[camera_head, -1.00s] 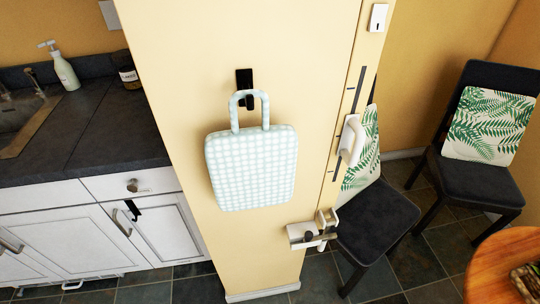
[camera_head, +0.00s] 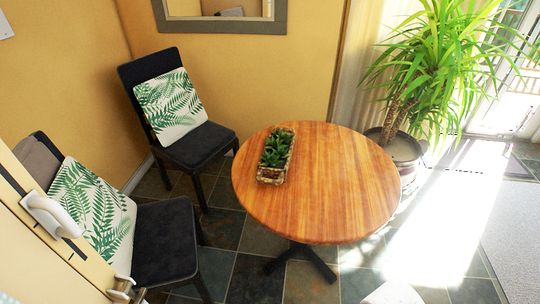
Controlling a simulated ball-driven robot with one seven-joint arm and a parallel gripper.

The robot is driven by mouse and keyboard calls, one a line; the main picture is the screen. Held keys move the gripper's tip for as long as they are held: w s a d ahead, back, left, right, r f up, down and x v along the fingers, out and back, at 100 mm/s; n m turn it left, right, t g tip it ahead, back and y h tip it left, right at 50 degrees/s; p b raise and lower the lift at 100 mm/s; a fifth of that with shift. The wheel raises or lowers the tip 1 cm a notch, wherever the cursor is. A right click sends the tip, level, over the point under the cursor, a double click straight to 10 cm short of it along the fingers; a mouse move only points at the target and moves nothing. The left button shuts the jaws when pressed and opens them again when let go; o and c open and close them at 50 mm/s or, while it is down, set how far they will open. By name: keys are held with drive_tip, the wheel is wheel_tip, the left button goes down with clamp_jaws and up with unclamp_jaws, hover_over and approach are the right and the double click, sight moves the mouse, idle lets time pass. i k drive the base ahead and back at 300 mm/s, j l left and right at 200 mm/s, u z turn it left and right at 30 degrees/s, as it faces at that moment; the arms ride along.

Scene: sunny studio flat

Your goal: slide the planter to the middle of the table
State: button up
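The planter (camera_head: 262,174) is a small, rectangular, rough brown box with green succulents in it. It stands upright on the round wooden table (camera_head: 335,200), on the left part of the top, near the left edge. Its long side runs roughly from front to back. The middle of the table top is bare. My gripper is not seen in the view, so its state is hidden.
Two black chairs with leaf-print cushions stand left of the table, one (camera_head: 190,140) behind and one (camera_head: 165,245) nearer. A big potted plant (camera_head: 405,148) stands close behind right. Sunlit floor lies open to the right. A pale, unclear shape shows at the bottom edge.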

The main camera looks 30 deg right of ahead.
sight(274, 162)
drive_tip(key=i+j+z, duration=0.25)
drive_tip(key=i+z, duration=0.15)
drive_tip(key=i, duration=0.15)
drive_tip(key=i+j+z, duration=0.35)
drive_tip(key=i+j, duration=0.1)
drive_tip(key=i, duration=0.1)
